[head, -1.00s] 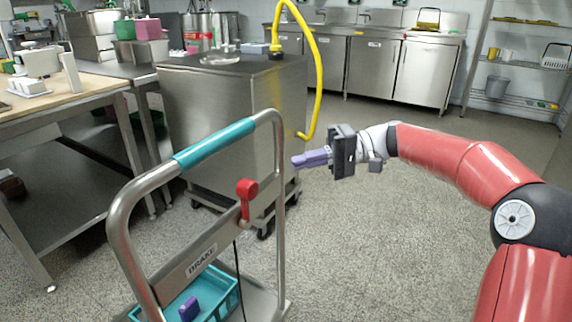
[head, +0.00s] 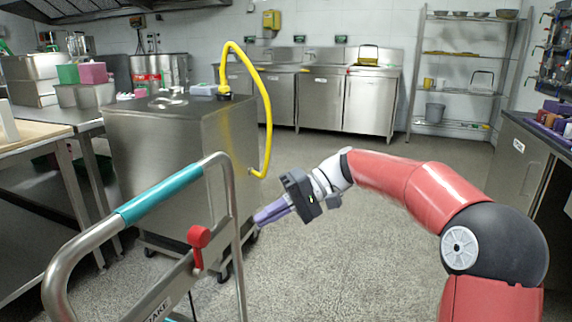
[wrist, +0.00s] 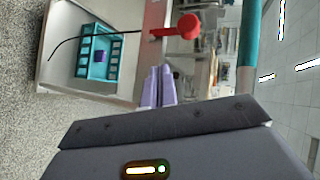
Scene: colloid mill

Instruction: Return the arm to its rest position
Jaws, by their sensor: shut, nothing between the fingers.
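My red arm reaches in from the lower right of the head view, bent at the elbow. My gripper (head: 258,220) hangs in the air over the open floor, its purple fingers pointing left and slightly down towards the trolley handle. The fingers are together with nothing between them. In the wrist view the purple fingers (wrist: 158,72) show side by side. Nothing is in my grip.
A trolley with a teal-gripped handle (head: 160,194) and red brake lever (head: 199,240) stands left of my gripper. A steel cabinet (head: 165,150) stands behind. Floor is clear beyond my arm.

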